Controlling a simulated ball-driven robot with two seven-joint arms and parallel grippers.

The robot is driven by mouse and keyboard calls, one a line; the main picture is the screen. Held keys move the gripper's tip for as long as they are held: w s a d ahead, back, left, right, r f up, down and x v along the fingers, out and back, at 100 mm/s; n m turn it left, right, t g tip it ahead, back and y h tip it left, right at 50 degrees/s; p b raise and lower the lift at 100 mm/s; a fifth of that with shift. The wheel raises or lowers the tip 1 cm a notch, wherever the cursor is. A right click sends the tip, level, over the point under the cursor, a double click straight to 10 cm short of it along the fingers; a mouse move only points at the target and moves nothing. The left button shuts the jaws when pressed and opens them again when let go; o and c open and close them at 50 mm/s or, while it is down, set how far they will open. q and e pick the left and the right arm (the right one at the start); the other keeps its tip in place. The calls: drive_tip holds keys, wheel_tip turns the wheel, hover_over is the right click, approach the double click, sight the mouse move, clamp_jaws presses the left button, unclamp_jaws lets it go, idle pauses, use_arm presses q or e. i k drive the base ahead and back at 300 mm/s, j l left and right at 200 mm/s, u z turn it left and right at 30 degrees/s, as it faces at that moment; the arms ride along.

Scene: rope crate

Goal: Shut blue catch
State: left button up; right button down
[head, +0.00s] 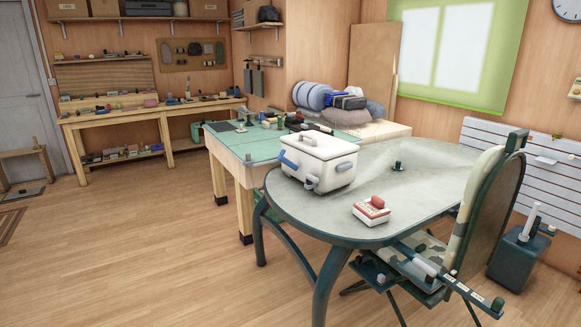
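A white box (330,174) with a lid (318,146) and a top handle stands on the left part of the oval table (410,205). A blue part (289,160) sits at its left end, and a smaller grey-blue catch-like part (312,182) is on its front near the corner. Another grey-blue part (344,167) is on the right of the front. The box is small in the picture, and I cannot tell whether any catch is open or shut. Neither of my grippers is in view.
A red and white box (371,211) lies near the table's front edge, and a small dark object (397,166) stands farther back. A camouflage chair (480,205) is at the right. A green-topped workbench (245,140) is behind the white box.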

sight(281, 157)
drive_tip(key=i+j+z, duration=0.15)
drive_tip(key=z, duration=0.25)
drive_tip(key=i+j+z, duration=0.15)
drive_tip(key=z, duration=0.3)
